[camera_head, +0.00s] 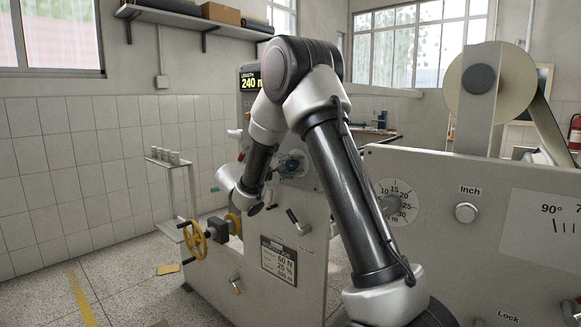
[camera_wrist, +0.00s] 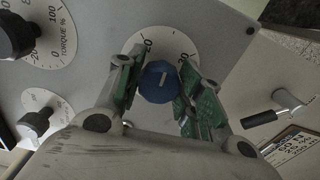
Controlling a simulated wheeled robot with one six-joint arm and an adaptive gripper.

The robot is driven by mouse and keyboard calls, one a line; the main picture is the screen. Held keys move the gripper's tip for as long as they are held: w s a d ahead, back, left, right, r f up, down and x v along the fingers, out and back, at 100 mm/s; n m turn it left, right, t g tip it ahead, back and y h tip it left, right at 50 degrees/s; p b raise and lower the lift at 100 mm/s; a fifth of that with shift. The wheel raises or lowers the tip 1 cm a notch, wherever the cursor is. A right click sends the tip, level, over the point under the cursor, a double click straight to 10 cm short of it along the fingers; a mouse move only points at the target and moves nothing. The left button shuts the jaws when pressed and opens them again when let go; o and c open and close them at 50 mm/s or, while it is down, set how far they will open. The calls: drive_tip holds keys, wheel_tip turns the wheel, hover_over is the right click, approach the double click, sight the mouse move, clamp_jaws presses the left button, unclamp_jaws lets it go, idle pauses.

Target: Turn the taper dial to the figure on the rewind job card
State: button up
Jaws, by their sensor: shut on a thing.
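A blue knob (camera_wrist: 158,82) with a white pointer line sits on a round white dial (camera_wrist: 160,42) on the grey panel. My gripper (camera_wrist: 160,88) has its green-padded fingers on either side of the knob, shut on it. The pointer is roughly upward, between two figures; the left reads about 20, the right about 30. The dial's name and lower part are hidden. In the head view my arm covers much of the panel, with the blue knob (camera_head: 291,163) partly showing. The job card (camera_head: 279,262) seems to read 25 % in its middle line; the card (camera_wrist: 292,146) is also at the right of the wrist view.
A torque dial (camera_wrist: 48,38) with a black knob and another small dial (camera_wrist: 38,122) are close on the left. A yellow handwheel (camera_head: 195,240) juts out left of the cabinet. A lever handle (camera_wrist: 270,112) projects above the card. A display (camera_head: 250,80) reads 240.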

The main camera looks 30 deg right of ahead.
drive_tip(key=shift+f, duration=0.1)
idle(0.3)
drive_tip(key=o, duration=1)
drive_tip(key=shift+a, duration=0.15)
drive_tip(key=v, duration=1.1)
drive_tip(key=shift+s+a, duration=0.15)
drive_tip(key=shift+a, duration=0.2)
